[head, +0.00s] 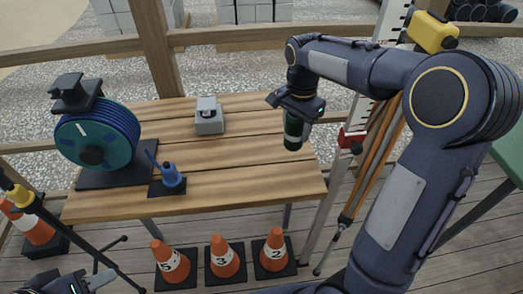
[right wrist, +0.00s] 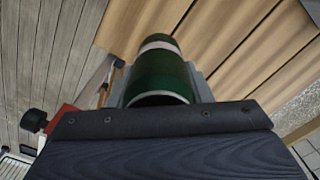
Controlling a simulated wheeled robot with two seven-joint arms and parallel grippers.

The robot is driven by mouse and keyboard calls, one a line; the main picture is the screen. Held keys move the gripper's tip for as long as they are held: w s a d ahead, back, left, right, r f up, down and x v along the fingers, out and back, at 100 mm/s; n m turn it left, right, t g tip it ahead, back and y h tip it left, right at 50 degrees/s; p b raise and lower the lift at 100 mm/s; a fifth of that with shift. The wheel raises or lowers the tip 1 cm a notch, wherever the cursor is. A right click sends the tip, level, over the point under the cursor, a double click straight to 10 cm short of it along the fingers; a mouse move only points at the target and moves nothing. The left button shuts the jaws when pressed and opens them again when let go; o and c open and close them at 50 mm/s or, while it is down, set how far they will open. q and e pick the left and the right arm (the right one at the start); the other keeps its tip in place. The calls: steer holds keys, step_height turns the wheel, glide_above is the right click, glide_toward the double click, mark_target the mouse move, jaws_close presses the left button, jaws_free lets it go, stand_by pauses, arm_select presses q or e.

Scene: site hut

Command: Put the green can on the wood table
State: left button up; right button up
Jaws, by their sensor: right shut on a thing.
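The green can (head: 293,133) hangs upright below my right gripper (head: 299,112), near the right end of the wood table (head: 240,187). In the right wrist view the green can (right wrist: 161,75) sits between the fingers, with a pale band on it. My right gripper is shut on the can. I cannot tell whether the can's lower end touches the table top. My left gripper (head: 75,284) is at the bottom left of the head view, partly cut off, and its fingers are not clear.
A teal reel (head: 92,143), a blue item (head: 170,175) on a dark pad and a grey box (head: 209,120) stand on the table. Several orange cones (head: 224,258) stand before it. A tripod and staff (head: 363,140) stand right of the table. The table's front right is bare.

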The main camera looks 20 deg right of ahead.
mark_target(296, 140)
steer(key=f, duration=0.4)
steer(key=shift+s+f, duration=0.2)
steer(key=shift+f, duration=0.1)
steer(key=shift+w+f, duration=0.1)
steer(key=shift+f, duration=2.2)
steer(key=shift+f+b, duration=0.1)
steer(key=shift+b, duration=0.25)
steer(key=o, duration=1)
steer(key=shift+c, duration=0.2)
